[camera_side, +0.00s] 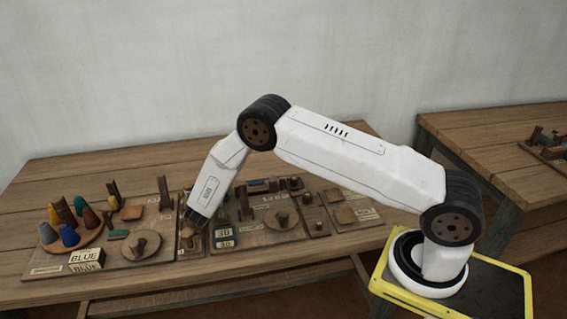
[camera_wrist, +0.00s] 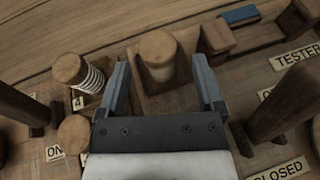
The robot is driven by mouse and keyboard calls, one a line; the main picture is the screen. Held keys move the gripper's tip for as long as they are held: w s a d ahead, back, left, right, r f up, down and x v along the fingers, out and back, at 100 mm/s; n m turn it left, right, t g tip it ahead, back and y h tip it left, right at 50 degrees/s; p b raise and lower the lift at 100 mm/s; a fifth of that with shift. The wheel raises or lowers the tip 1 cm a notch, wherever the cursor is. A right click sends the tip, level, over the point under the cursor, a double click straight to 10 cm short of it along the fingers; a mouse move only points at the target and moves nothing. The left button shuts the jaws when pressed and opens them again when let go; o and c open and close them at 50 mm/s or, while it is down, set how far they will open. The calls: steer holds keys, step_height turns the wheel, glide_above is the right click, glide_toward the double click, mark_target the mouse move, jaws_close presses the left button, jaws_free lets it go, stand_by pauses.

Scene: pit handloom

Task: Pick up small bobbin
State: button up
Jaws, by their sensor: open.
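My gripper (camera_wrist: 160,66) is open, with a finger on each side of a short upright bobbin (camera_wrist: 160,68) in the wrist view. A second bobbin (camera_wrist: 92,80), with a wooden top and white thread, stands just outside the left finger. I cannot tell from their size which is the small bobbin. In the side view my gripper (camera_side: 190,238) is low over the narrow middle board, where the bobbins are too small or hidden to make out.
Upright wooden posts (camera_wrist: 278,108) stand right of my gripper, near labels reading TESTER (camera_wrist: 296,57) and CLOSED (camera_wrist: 280,172). A wooden block (camera_wrist: 217,36) is close beyond the right finger. Coloured cones (camera_side: 68,235) stand on a round tray at the left of the table.

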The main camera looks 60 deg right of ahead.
steer(key=shift+x, duration=1.45)
jaws_close()
